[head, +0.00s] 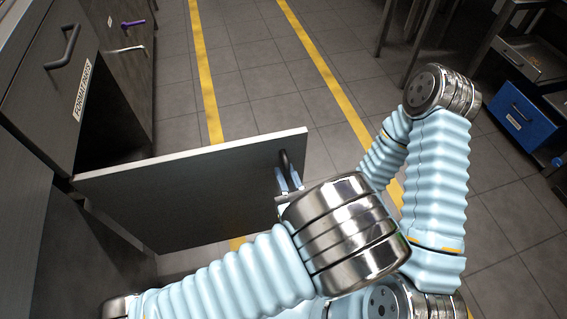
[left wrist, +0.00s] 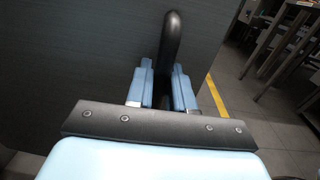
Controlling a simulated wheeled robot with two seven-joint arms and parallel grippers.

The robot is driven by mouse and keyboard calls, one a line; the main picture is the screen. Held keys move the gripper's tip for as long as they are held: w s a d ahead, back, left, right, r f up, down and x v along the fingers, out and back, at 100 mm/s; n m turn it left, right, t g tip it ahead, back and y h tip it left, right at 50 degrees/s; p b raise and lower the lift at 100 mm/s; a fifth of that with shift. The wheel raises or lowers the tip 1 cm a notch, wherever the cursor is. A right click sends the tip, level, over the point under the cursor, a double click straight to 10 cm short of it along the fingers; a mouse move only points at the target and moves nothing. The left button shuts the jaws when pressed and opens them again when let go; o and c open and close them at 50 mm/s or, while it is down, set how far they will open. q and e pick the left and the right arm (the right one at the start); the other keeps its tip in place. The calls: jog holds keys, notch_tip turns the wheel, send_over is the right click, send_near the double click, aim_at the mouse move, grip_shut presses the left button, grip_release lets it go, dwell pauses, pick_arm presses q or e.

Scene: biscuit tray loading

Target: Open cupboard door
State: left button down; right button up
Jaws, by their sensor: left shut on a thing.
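The grey cupboard door (head: 190,195) stands swung out from the dark cabinet at the left in the head view, with its pale top edge showing. A black bar handle (head: 286,160) sits near the door's free end. My left gripper (head: 288,180) is shut on this handle. In the left wrist view the two blue fingers of my left gripper (left wrist: 162,85) stand on either side of the black handle (left wrist: 171,45), against the grey door face (left wrist: 70,60). My right gripper does not show in either view.
A blue drawer box (head: 520,116) stands at the far right. Tiled floor with yellow lines (head: 205,70) lies clear beyond the door.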

pick_arm(q)
jog(key=shift+s, duration=0.25)
jog(key=c, duration=1.2)
grip_release()
jog(key=shift+s, duration=0.1)
